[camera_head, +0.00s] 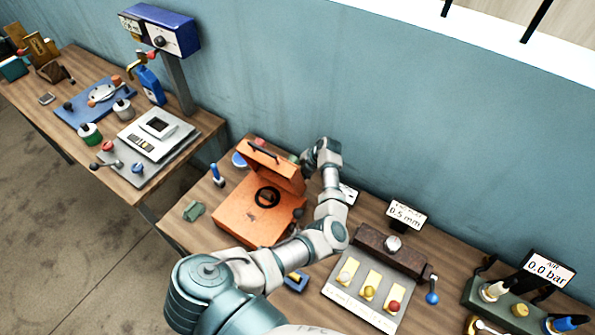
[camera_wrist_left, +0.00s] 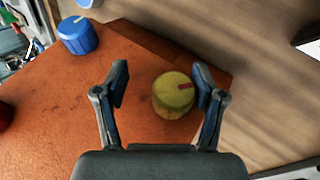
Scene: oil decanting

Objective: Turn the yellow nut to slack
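The yellow nut (camera_wrist_left: 173,96) is a round knob with a red mark on top. It sits on the orange surface near its edge in the left wrist view. My left gripper (camera_wrist_left: 159,72) is open, with one finger on each side of the nut. The nut is nearer the right finger; I cannot tell whether they touch. In the head view my left gripper (camera_head: 312,158) is at the back of the orange case (camera_head: 245,218), by its raised part. The nut cannot be made out there. My right gripper is not in view.
A blue knob (camera_wrist_left: 78,36) stands on the same orange surface. In the head view, a 0.5 mm display (camera_head: 406,214) and a panel with coloured knobs (camera_head: 350,293) stand right of my arm. A 0.0 bar display (camera_head: 550,268) is further right. The wall is close behind.

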